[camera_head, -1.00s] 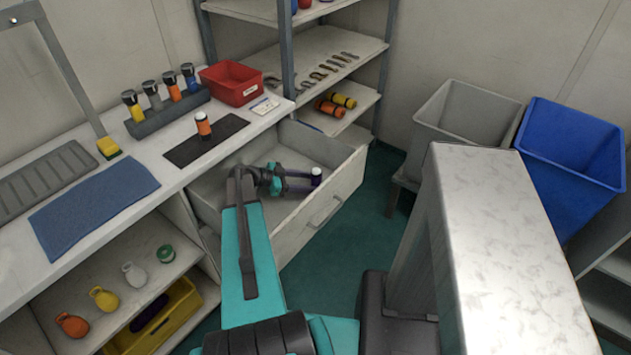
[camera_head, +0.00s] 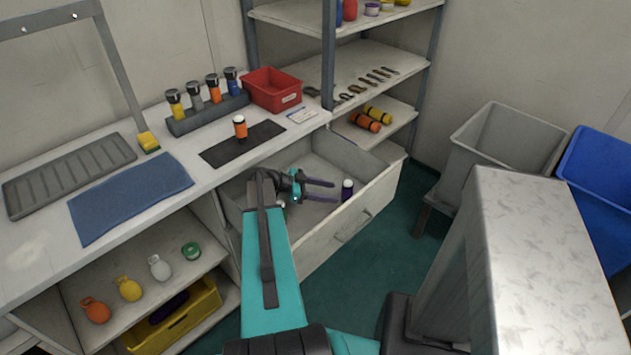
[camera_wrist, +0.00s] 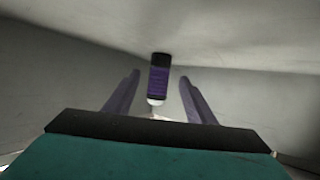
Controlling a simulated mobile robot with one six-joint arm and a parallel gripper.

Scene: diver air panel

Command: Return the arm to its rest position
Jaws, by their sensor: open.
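My gripper (camera_head: 328,191) is open inside the pulled-out drawer (camera_head: 366,211) under the bench. In the wrist view the purple bottle (camera_wrist: 159,78) shows ahead of the gap between my two fingers (camera_wrist: 155,95), apart from both. My teal arm reaches down from above the drawer.
The bench holds an orange bottle (camera_head: 240,127) on a black mat (camera_head: 219,154), a rack of bottles (camera_head: 208,116), a red bin (camera_head: 272,90) and a blue cloth (camera_head: 130,197). Shelves (camera_head: 385,56) stand behind. Grey (camera_head: 502,140) and blue (camera_head: 597,170) bins stand at right.

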